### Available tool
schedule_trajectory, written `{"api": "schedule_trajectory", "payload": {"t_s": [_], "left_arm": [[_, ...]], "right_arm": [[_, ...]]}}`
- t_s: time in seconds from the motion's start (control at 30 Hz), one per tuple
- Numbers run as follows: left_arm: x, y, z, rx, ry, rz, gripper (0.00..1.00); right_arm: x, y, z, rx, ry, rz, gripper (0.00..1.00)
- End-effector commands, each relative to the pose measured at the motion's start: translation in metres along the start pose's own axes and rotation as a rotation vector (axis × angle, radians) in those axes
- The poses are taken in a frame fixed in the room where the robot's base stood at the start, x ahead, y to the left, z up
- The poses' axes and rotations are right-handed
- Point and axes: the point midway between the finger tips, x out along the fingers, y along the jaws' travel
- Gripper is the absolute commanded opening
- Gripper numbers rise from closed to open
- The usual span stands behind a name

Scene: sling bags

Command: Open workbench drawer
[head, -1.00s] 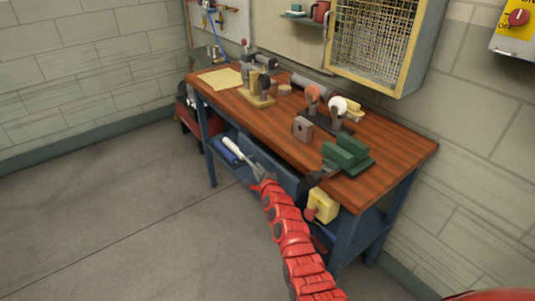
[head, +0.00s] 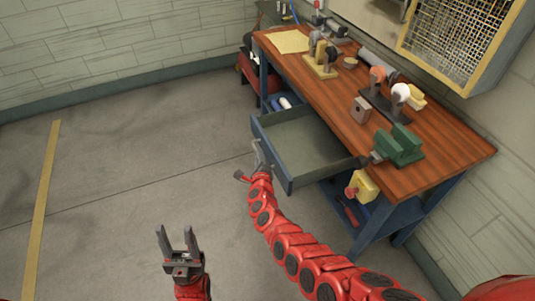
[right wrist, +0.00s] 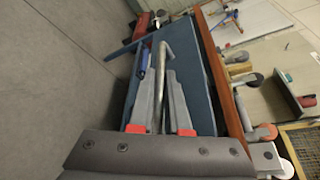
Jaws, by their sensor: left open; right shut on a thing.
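The workbench (head: 440,155) has a brown wooden top and blue legs. Its blue-grey drawer (head: 302,142) is pulled out from below the top, and its empty inside shows. My right gripper (head: 259,157) is at the drawer's front. In the right wrist view, its fingers lie on both sides of the metal handle bar (right wrist: 160,72), against the blue drawer front (right wrist: 195,80). It is shut on the handle. My left gripper (head: 177,242) is open and empty over the floor, left of the drawer and apart from it.
A lower shelf (head: 408,217) and a mesh cabinet (head: 462,42) are at right. The grey floor (head: 130,175) left of the drawer is clear.

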Motion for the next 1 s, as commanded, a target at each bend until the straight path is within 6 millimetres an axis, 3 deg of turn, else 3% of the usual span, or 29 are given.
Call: {"api": "schedule_trajectory", "payload": {"t_s": [0.37, 0.4, 0.57, 1.0], "left_arm": [[0.0001, 0.0000, 0.0000, 0.000, 0.000, 0.000, 0.50], [0.0001, 0.0000, 0.0000, 0.000, 0.000, 0.000, 0.50], [0.0001, 0.0000, -0.0001, 0.000, 0.000, 0.000, 0.50], [0.0034, -0.0001, -0.0006, 0.000, 0.000, 0.000, 0.50]], "right_arm": [[-0.0006, 0.0008, 0.0016, 0.001, 0.001, 0.000, 0.00], [-0.0006, 0.0007, 0.0016, 0.001, 0.001, 0.000, 0.18], [-0.0006, 0.0008, 0.0016, 0.001, 0.000, 0.000, 0.45], [-0.0068, 0.0022, 0.0025, 0.002, -0.001, 0.003, 0.45]]}}
